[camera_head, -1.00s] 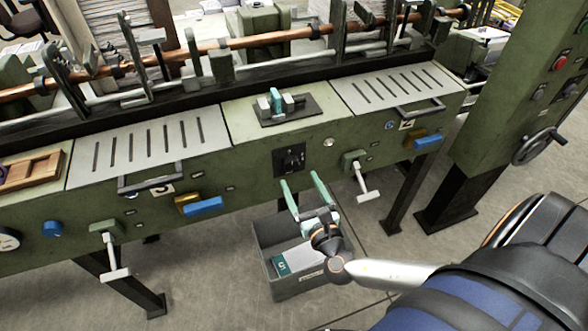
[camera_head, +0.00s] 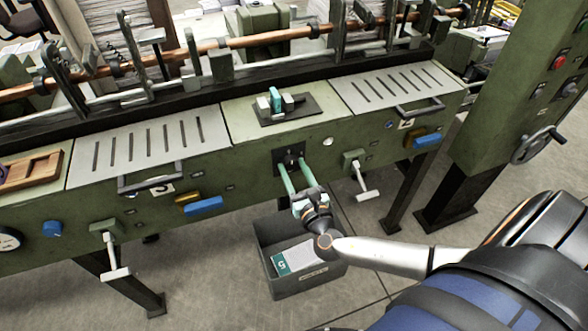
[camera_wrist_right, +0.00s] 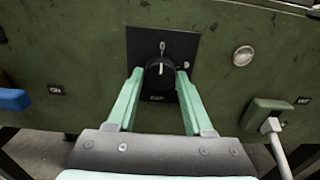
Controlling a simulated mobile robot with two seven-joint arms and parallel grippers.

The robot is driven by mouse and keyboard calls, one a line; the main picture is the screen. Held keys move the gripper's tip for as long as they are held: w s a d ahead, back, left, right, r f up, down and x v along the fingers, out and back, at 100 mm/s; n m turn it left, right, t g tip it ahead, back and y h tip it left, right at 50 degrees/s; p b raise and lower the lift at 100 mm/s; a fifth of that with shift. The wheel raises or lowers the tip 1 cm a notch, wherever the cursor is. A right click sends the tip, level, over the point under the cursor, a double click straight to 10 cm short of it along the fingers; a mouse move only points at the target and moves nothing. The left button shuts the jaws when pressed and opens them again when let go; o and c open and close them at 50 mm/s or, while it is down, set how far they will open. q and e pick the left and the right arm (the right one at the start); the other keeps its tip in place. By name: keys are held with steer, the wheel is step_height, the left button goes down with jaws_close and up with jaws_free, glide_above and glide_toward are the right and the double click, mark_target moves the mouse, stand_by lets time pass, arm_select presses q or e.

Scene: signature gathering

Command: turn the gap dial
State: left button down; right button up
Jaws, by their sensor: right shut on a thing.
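The gap dial (camera_wrist_right: 159,75) is a round black knob with a white pointer line, on a square black plate (camera_wrist_right: 138,43) in the green machine front. In the head view the plate (camera_head: 281,163) sits mid-panel, and the dial is partly hidden by my gripper. My right gripper (camera_head: 290,167) reaches up to it with its two pale green fingers, one on each side of the knob. In the wrist view the fingertips of my right gripper (camera_wrist_right: 159,74) are shut on the knob. The pointer line stands about upright. My left gripper is not in view.
A grey bin (camera_head: 308,286) with a teal-edged pad stands on the floor below. A T-handle (camera_head: 359,177) sticks out right of the dial, with a silver button (camera_wrist_right: 243,56) nearer. A blue handle (camera_head: 205,205) is at left.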

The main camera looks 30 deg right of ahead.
jaws_close()
